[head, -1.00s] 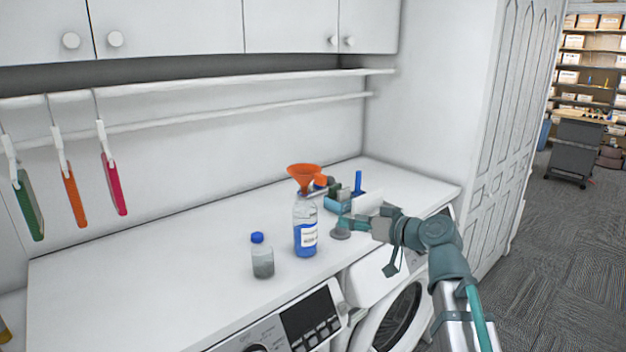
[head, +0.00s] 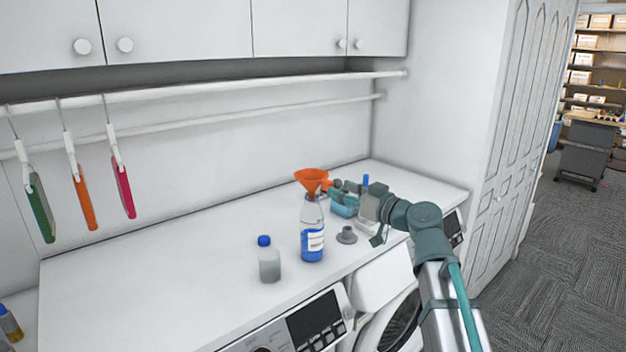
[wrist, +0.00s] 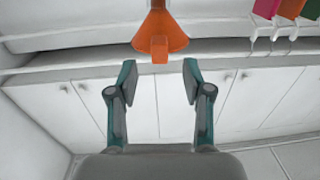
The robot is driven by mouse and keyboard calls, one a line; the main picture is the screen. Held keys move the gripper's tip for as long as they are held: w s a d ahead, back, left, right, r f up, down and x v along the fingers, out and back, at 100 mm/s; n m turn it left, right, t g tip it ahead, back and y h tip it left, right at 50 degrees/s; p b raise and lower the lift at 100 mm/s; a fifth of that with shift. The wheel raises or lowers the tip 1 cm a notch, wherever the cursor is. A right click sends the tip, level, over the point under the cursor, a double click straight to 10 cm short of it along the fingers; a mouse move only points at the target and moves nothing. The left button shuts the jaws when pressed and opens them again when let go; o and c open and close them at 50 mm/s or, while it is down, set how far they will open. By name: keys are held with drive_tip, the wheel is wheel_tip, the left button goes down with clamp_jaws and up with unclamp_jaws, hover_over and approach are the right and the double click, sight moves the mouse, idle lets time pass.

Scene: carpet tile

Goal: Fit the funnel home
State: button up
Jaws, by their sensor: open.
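The orange funnel (head: 311,177) sits at the mouth of a clear bottle (head: 312,238) with blue liquid and a white label. The bottle stands upright on the white counter. I cannot tell how deep the spout goes. My gripper (head: 337,187) is at the funnel's right side, at about its height, close to the funnel's tab. In the wrist view, my gripper (wrist: 158,78) is open and empty, its fingers spread either side of the line to the funnel (wrist: 161,22). The tab (wrist: 160,49) points toward the gap and lies just beyond the fingertips.
Teal and blue items sit behind my gripper, partly hidden. Hanging coloured boards (head: 124,188) are at the left.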

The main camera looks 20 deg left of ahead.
sight(332, 182)
drive_tip(key=p+x, duration=0.2)
drive_tip(key=x, duration=0.2)
drive_tip(key=shift+w+a, duration=0.15)
drive_tip(key=shift+a+f, duration=0.15)
drive_tip(key=shift+a, duration=0.05)
clamp_jaws()
